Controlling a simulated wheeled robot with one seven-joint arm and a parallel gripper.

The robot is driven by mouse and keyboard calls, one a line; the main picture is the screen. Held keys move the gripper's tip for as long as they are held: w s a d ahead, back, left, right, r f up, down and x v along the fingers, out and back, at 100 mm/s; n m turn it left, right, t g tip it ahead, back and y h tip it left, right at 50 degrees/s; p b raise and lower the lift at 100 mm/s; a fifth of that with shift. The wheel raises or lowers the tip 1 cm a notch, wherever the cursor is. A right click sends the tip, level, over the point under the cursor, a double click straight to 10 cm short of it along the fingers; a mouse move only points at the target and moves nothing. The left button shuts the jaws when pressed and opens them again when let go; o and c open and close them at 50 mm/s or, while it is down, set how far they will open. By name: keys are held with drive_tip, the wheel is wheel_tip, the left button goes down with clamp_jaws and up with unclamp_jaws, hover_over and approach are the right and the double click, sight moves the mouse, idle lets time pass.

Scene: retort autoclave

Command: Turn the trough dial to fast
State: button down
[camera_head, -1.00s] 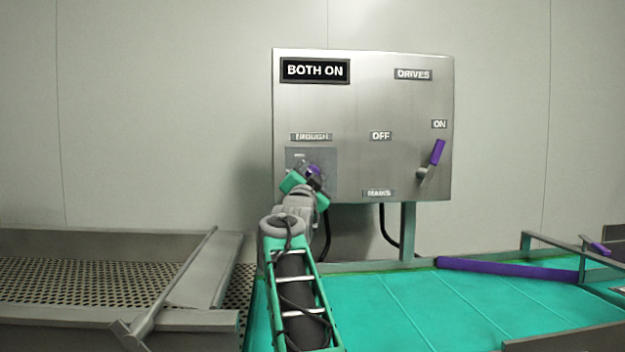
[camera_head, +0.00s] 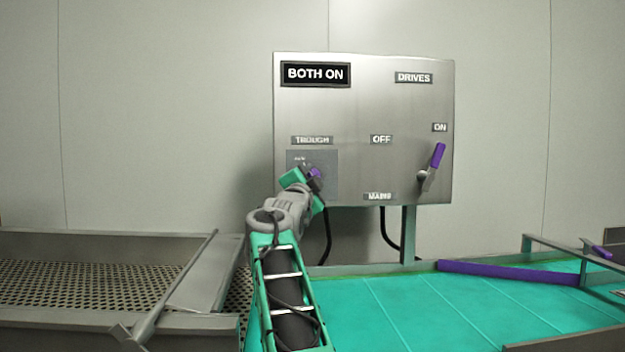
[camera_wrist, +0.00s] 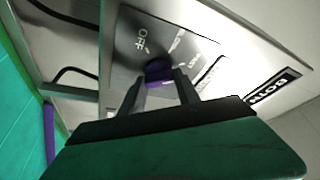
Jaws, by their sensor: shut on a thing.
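The trough dial is a purple knob (camera_head: 315,173) on a grey square plate (camera_head: 326,158) at the lower left of the steel control panel (camera_head: 360,120), under the TROUGH label (camera_head: 312,140). In the wrist view the purple knob (camera_wrist: 158,72) sits between my two dark fingers, with OFF and other marks printed around it. My gripper (camera_head: 314,179) is shut on the knob. It also shows large in the wrist view (camera_wrist: 160,88). The knob's pointer and its exact setting are hidden by my fingers.
A purple-handled lever (camera_head: 437,158) stands at the panel's right, by the ON label (camera_head: 440,127). A BOTH ON sign (camera_head: 315,74) is at the upper left. A perforated trough (camera_head: 100,280) lies left, and a teal surface (camera_head: 430,305) lies right.

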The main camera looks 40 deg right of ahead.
drive_tip(key=c, duration=0.9)
unclamp_jaws()
drive_tip(key=b+v, duration=0.2)
drive_tip(key=v, duration=0.6)
drive_tip(key=shift+w+f+b, duration=0.1)
drive_tip(key=shift+b, duration=0.3)
